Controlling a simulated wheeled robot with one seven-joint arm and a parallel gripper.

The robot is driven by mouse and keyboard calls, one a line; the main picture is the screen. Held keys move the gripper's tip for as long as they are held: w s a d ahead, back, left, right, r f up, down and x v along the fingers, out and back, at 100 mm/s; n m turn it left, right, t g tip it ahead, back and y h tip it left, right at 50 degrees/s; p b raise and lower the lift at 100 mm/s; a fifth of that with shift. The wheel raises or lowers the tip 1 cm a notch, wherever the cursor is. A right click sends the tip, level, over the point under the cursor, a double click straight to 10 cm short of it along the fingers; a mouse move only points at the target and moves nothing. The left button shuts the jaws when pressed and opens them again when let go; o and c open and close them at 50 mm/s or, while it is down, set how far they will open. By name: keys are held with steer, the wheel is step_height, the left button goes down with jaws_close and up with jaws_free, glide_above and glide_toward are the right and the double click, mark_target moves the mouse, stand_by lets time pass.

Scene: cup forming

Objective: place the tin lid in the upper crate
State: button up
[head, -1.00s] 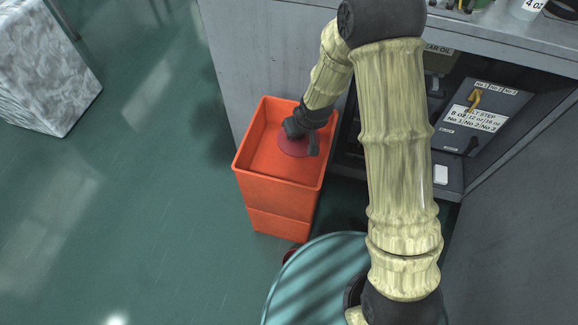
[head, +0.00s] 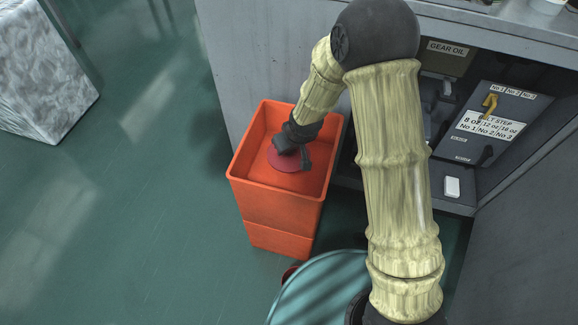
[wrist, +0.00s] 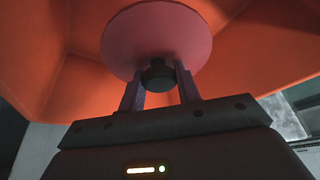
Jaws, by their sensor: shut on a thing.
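The tin lid (head: 288,162) is a flat, dark red disc inside the orange upper crate (head: 235,170). In the wrist view the lid (wrist: 157,32) shows its round face and a dark knob (wrist: 158,75) at its middle. My gripper (head: 296,150) reaches down into the crate; in the wrist view its two fingers (wrist: 159,88) are shut on the knob. The crate's orange wall (wrist: 75,75) surrounds the lid there. I cannot tell whether the lid touches the crate floor.
A second orange crate (head: 277,241) sits directly under the upper one. A grey machine (head: 260,60) stands right behind the crates. A teal round top (head: 325,290) is close in front. Green floor (head: 130,200) is open to the left.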

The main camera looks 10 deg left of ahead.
mark_target(289, 155)
step_height(289, 155, down, 4)
steer(key=shift+f+b, duration=0.1)
steer(key=shift+b, duration=0.4)
steer(key=shift+f+b, duration=0.7)
steer(key=shift+f, duration=1.1)
steer(key=shift+f, duration=0.2)
steer(key=o, duration=1.1)
steer(key=shift+r, duration=0.1)
